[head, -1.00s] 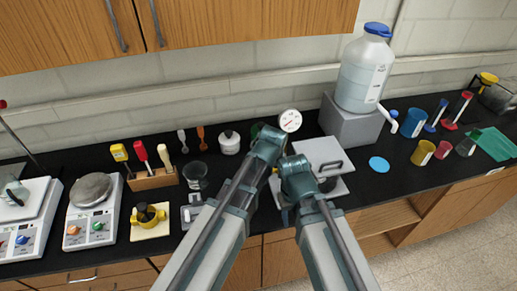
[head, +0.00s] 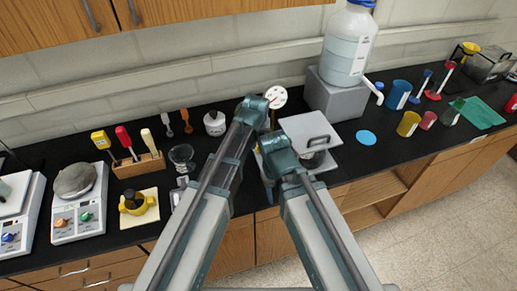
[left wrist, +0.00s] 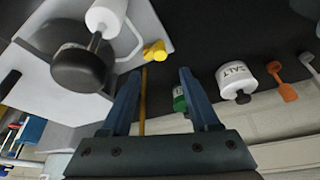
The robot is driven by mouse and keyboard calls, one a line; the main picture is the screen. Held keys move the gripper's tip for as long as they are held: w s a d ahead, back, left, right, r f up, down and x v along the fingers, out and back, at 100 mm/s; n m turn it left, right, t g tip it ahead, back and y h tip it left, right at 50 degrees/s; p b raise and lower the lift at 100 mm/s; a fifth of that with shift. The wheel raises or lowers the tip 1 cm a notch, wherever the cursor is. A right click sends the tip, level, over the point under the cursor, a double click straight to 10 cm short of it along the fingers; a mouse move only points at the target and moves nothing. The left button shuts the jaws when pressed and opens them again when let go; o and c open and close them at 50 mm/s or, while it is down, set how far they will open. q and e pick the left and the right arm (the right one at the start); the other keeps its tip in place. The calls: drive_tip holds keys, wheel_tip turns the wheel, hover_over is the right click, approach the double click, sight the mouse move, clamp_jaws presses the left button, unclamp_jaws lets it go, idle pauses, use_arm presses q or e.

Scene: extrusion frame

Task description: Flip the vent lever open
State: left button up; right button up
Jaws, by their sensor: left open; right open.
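The vent lever seems to be the small yellow piece (left wrist: 155,50) at the edge of a pale grey apparatus in the left wrist view. A thin yellow rod (left wrist: 142,108) shows below it, between my fingers. My left gripper (left wrist: 161,72) is open and empty, its fingertips just short of the yellow piece. In the head view the apparatus (head: 310,129) has a lid with a handle, and a round white gauge (head: 275,97) stands behind its left side. My right gripper (head: 283,158) is over the apparatus's front left, its fingers mostly hidden. The lever is hidden there by my arms.
A white salt jar (left wrist: 237,80) and an orange spoon (left wrist: 281,82) lie right of my left gripper in the wrist view. A grey block (head: 335,97) with a water jug (head: 348,45) stands right of the gauge. The black counter (head: 362,165) is clear in front right.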

use_arm(q)
drive_tip(key=b+x, duration=0.7)
drive_tip(key=x, duration=0.2)
drive_tip(key=shift+f, duration=0.15)
clamp_jaws()
